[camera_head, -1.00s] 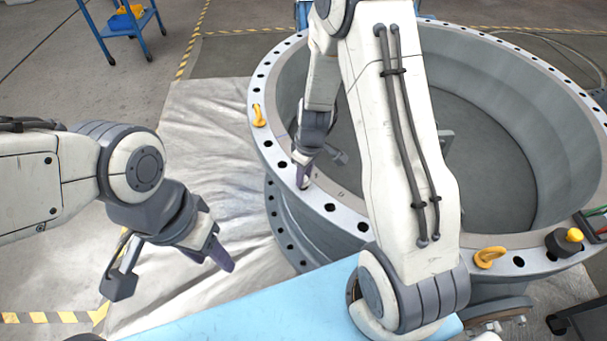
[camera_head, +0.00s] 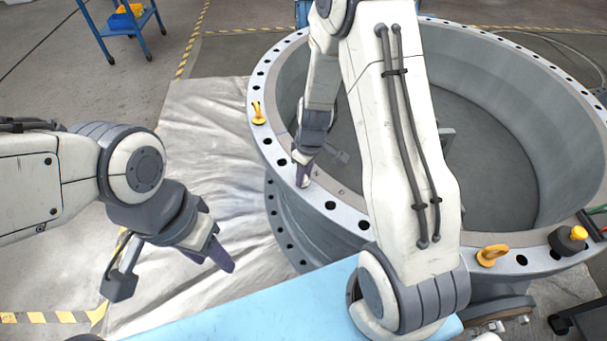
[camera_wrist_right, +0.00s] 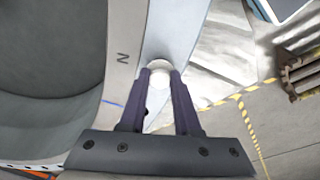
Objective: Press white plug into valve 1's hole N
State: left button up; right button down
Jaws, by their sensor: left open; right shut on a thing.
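Valve 1 is the big grey ring (camera_head: 331,209) with a flange full of dark holes. In the right wrist view its flange (camera_wrist_right: 184,30) carries the engraved letter N (camera_wrist_right: 123,58). My right gripper (camera_head: 303,182) is over the flange's near left part, fingers pointing down. In the right wrist view my right gripper (camera_wrist_right: 160,75) is shut on the white plug (camera_wrist_right: 158,68), beside the letter N. The fingers hide most of the plug, and I cannot tell how deep it sits in the hole. My left gripper (camera_head: 215,265) is open and empty, left of the valve above the sheet.
Yellow lifting eyes (camera_head: 258,115) and (camera_head: 491,255) stand on the flange. A black and yellow knob (camera_head: 568,240) sits at its right. A light blue surface (camera_head: 270,308) lies in front. A blue cart (camera_head: 122,22) stands far back left.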

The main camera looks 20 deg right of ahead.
jog(key=shift+f, duration=0.15)
dwell(0.4)
jog(key=shift+f+b, duration=0.4)
jog(key=shift+b, duration=0.15)
jog(key=shift+c, duration=0.3)
grip_release()
jog(key=shift+r, duration=0.1)
jog(key=shift+r, duration=0.15)
jog(key=shift+r+p, duration=2.6)
jog(key=shift+r, duration=0.3)
